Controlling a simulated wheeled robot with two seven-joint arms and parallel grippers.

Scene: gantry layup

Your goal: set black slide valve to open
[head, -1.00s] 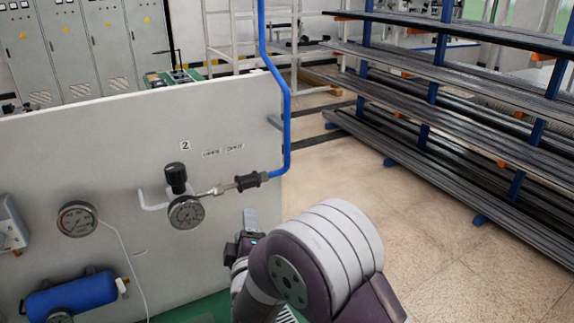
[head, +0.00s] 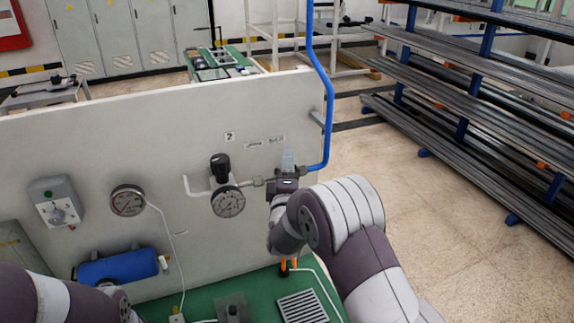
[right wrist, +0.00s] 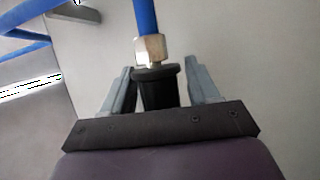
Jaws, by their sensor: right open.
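The black slide valve (right wrist: 157,92) sits in line below a brass nut (right wrist: 150,49) and the blue pipe (right wrist: 145,15) in the right wrist view. My right gripper (head: 288,160) is at the valve on the panel and hides most of it in the head view. In the right wrist view, its two grey fingers (right wrist: 160,82) stand one on each side of the black body, with gaps showing; the gripper is open. My left arm shows at the lower left of the head view, but its gripper does not.
A black-knobbed regulator with a gauge (head: 228,201) is just left of the valve on the white panel (head: 110,155). Another gauge (head: 127,200) and a blue cylinder (head: 112,268) are farther left. A green bench (head: 255,285) lies below. The rack (head: 455,120) stands beyond clear floor.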

